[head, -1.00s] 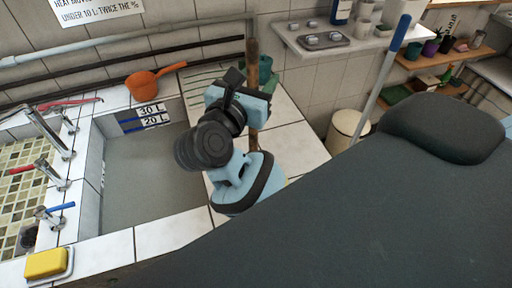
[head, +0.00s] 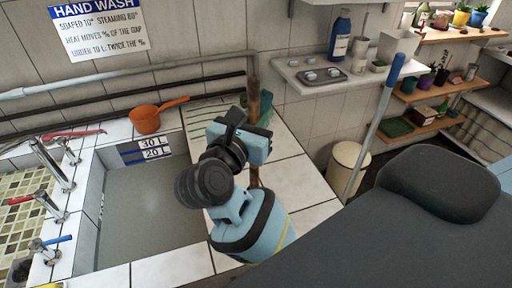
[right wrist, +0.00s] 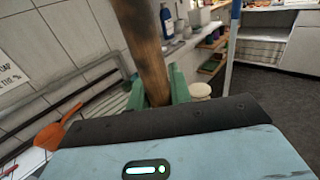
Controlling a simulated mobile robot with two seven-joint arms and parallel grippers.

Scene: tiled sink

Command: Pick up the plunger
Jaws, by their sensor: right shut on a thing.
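The plunger shows as a brown wooden handle (head: 252,92), standing roughly upright above the tiled counter right of the sink. Its lower end is mostly hidden behind my right arm, and I cannot see its cup. My right gripper (head: 258,112) is shut on the handle, with its green fingers either side of the wood. In the right wrist view the handle (right wrist: 146,45) rises between the green fingers (right wrist: 153,92), leaning a little left at the top. My left gripper is not in view.
The sink basin (head: 150,215) lies left of my right arm, with taps (head: 52,165) farther left. An orange ladle (head: 146,119) rests on the back ledge. A wall shelf (head: 330,88), a blue-topped pole (head: 376,125) and a cream bin (head: 347,165) stand right. The counter's right side is clear.

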